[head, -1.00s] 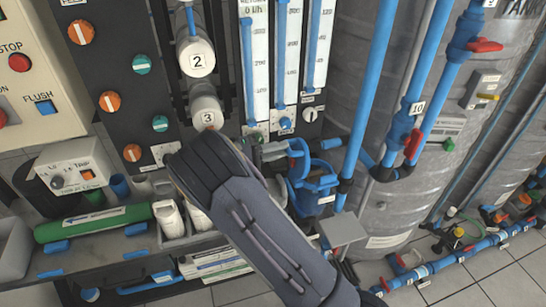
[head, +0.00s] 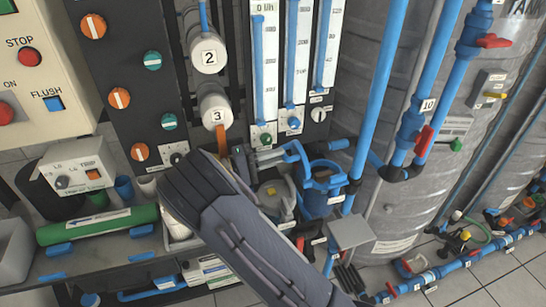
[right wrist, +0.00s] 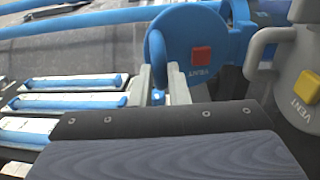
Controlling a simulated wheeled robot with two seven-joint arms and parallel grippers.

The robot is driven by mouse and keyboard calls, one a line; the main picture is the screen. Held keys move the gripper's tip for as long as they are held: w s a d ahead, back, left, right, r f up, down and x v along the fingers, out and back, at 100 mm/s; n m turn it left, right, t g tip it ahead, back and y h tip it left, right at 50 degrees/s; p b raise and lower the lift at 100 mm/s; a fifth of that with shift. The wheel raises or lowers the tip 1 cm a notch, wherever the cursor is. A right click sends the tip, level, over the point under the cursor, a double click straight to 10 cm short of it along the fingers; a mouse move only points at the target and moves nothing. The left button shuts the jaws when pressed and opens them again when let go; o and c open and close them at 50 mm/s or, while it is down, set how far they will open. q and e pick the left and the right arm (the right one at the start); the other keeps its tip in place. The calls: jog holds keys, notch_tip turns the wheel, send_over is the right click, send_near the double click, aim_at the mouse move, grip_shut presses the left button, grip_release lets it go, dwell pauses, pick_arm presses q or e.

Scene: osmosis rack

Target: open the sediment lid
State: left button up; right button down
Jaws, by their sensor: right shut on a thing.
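The sediment lid appears to be the blue round lid (right wrist: 190,45) with a red VENT button and a blue loop handle (right wrist: 155,55) in the right wrist view. In the head view the blue housing (head: 320,200) stands right of my right gripper (head: 268,155), with its blue handle (head: 297,152) reaching toward the fingers. My right gripper, also in the right wrist view (right wrist: 164,80), is shut on the blue handle, one finger on each side of it. I cannot tell whether the lid is raised. My left gripper is not in view.
A grey housing (right wrist: 285,65) with a yellow VENT button stands close beside the blue lid. Blue vertical pipes (head: 375,90) and a large grey tank (head: 400,215) are to the right. Flow meters (head: 292,70) rise behind. A green cylinder (head: 97,225) lies at left.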

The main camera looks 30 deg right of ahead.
jog(key=shift+s+d+f, duration=0.15)
jog(key=shift+f, duration=0.3)
jog(key=c, duration=1.7)
grip_release()
jog(key=shift+c, duration=0.2)
jog(key=o, duration=0.4)
jog(key=shift+d, duration=0.3)
jog(key=shift+c, duration=0.2)
jog(key=shift+a+r, duration=0.1)
jog(key=b+v, duration=0.1)
jog(key=v, duration=0.6)
jog(key=shift+a, duration=0.35)
